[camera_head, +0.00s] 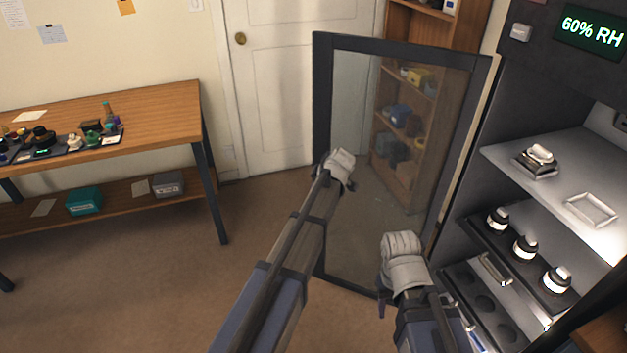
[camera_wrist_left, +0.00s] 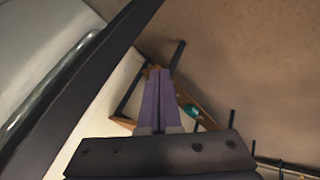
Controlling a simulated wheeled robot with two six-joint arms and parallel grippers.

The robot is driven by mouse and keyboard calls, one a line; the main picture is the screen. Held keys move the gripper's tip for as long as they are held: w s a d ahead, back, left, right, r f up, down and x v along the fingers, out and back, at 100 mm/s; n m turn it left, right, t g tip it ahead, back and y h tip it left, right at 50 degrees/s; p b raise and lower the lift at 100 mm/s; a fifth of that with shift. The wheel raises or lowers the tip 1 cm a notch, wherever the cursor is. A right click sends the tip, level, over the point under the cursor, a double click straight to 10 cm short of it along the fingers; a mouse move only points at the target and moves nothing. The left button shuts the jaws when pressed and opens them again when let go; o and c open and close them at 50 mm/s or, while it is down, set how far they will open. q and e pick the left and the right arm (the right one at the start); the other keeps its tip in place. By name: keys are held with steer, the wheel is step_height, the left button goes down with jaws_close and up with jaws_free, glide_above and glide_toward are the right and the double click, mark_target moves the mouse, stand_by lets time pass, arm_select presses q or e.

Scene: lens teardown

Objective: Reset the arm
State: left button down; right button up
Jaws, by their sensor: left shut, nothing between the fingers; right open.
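My left gripper (camera_head: 347,180) is at the end of the arm that reaches forward across the middle of the head view, in front of the open glass door. In the left wrist view its two purple fingers (camera_wrist_left: 158,98) lie together, with nothing between them. My right gripper (camera_head: 384,290) is lower and to the right, near the lower part of the door. It is open, and no object shows in it; its white wrist housing partly hides it.
A glass door (camera_head: 323,110) with a dark frame stands open beside a lit cabinet (camera_head: 550,140). The cabinet holds lenses (camera_head: 525,247) on a dark tray and an empty shallow tray (camera_head: 591,209). A wooden table (camera_head: 160,100) stands left. Carpet between is clear.

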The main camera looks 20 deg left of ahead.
arm_select(q)
steer(key=shift+s+d+r, duration=0.15)
steer(key=shift+s+r, duration=0.05)
steer(key=shift+s, duration=0.05)
steer(key=s+d+r+m+g+h+p, duration=0.1)
steer(key=s+d+m, duration=0.4)
steer(key=s, duration=0.6)
steer(key=s+d+r+m+g+h+p, duration=0.1)
steer(key=s+d+r+m+g+p, duration=0.1)
steer(key=s+d+m+p, duration=0.3)
steer(key=s+d+r+m+g+h+p, duration=0.2)
steer(key=s+d+m+p, duration=0.2)
steer(key=s+m, duration=0.7)
steer(key=s+d, duration=0.2)
steer(key=s, duration=0.4)
steer(key=shift+r+m, duration=0.3)
steer(key=shift+m, duration=0.1)
steer(key=shift+w+d, duration=0.1)
steer(key=shift+d, duration=0.05)
